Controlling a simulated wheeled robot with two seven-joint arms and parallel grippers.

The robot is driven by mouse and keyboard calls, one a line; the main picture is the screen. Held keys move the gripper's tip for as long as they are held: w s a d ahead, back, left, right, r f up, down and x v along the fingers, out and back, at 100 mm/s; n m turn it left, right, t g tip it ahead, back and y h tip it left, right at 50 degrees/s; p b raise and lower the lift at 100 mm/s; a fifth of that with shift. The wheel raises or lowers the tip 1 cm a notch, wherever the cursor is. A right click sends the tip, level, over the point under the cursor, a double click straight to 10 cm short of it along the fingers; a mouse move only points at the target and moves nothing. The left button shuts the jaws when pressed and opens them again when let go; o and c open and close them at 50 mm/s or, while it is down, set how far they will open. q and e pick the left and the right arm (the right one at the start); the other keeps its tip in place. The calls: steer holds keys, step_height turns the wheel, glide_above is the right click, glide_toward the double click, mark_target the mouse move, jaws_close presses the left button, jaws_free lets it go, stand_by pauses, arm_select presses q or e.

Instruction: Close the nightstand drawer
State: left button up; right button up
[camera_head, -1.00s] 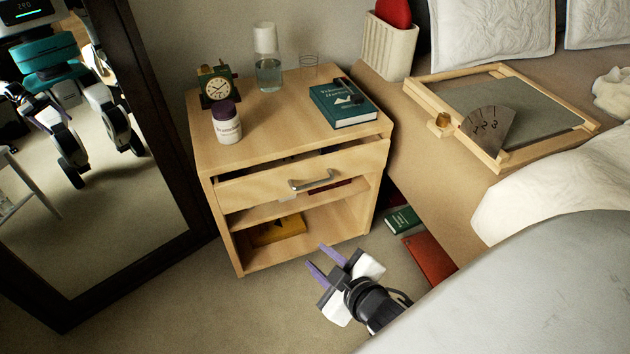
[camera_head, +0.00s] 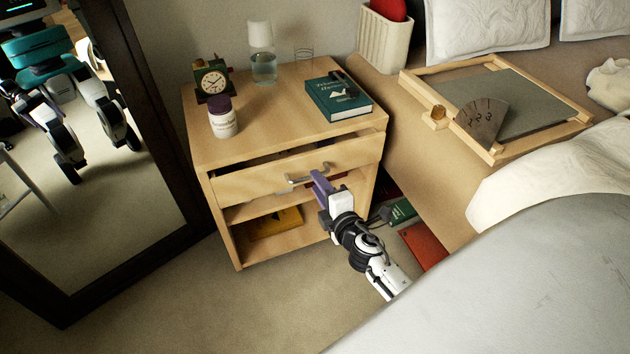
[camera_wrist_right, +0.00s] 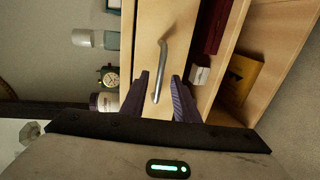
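The wooden nightstand (camera_head: 200,145) stands beside the bed. Its drawer (camera_head: 245,184) sticks out a little, with a dark gap showing above its front. The drawer front carries a curved metal handle (camera_head: 300,178). My right gripper (camera_head: 320,184) is at the drawer front, by the right part of the handle. In the right wrist view, my right gripper (camera_wrist_right: 160,100) is open, with its purple fingers on either side of the lower end of the handle (camera_wrist_right: 162,72). Contact with the handle or drawer cannot be told. My left gripper is not in view.
A mirror (camera_head: 165,170) leans at the left. The bed (camera_head: 410,165) and a red book (camera_head: 424,245) are at the right.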

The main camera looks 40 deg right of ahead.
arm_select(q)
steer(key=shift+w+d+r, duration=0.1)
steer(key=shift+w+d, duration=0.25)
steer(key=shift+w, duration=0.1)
arm_select(e)
steer(key=x, duration=0.2)
steer(key=shift+w+f, duration=0.1)
steer(key=shift+w, duration=0.25)
